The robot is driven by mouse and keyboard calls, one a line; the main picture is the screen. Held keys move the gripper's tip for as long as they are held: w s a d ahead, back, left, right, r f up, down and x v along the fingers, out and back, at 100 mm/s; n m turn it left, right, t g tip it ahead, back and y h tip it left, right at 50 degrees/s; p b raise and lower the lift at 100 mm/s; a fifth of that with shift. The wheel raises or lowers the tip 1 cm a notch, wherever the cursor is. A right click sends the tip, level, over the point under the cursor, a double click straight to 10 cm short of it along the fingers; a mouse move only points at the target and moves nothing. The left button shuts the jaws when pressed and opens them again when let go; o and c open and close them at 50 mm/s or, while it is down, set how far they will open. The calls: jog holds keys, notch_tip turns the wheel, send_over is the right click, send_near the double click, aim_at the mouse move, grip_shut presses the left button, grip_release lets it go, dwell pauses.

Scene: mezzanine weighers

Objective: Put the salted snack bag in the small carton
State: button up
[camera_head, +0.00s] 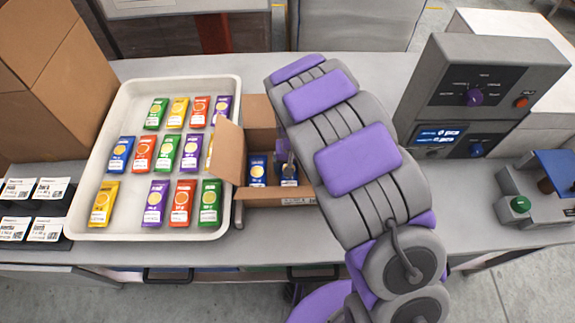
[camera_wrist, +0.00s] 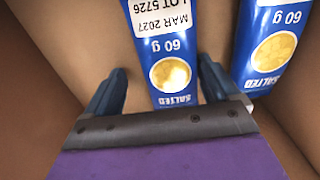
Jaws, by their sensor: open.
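The small carton (camera_head: 245,190) stands open on the bench with its flaps up. Two blue salted snack bags lie inside it, one at the left (camera_head: 257,170) and one at the right (camera_head: 289,172). My gripper (camera_wrist: 160,88) is open and reaches down into the carton. In the wrist view, one blue salted bag (camera_wrist: 168,45) lies between the fingers, with gaps at both sides. The second blue bag (camera_wrist: 270,45) lies beyond the right finger. In the head view my arm hides the carton's right part and most of the gripper.
A white tray (camera_head: 235,100) left of the carton holds several bags in rows, one of them blue (camera_head: 120,153). A tall brown box (camera_head: 50,80) and label cards (camera_head: 32,205) are at the left. A grey control unit (camera_head: 470,90) stands at the right.

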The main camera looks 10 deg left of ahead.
aim_at(294, 167)
jog(key=shift+d+r, duration=0.1)
jog(key=shift+d, duration=0.3)
jog(key=shift+a+r+p, duration=0.35)
jog(key=shift+a+r, duration=0.85)
jog(key=shift+a, duration=0.05)
notch_tip(294, 167, up, 9)
jog(key=p, duration=0.2)
jog(key=s+d+r+m, duration=0.1)
jog(key=s+d+r, duration=0.35)
jog(key=d, duration=0.35)
jog(key=s+d+r+m, duration=0.1)
jog(key=s+d+r, duration=0.3)
jog(key=d+r, duration=0.3)
jog(key=s+d+r, duration=0.1)
jog(key=s+d, duration=0.2)
jog(key=s, duration=0.4)
jog(key=s+d+g, duration=0.1)
jog(key=s+d, duration=0.2)
jog(key=s, duration=0.4)
jog(key=s+d+r+m, duration=0.1)
jog(key=s+d, duration=0.3)
jog(key=s, duration=0.3)
jog(key=shift+r+g, duration=0.3)
jog(key=shift+g, duration=0.1)
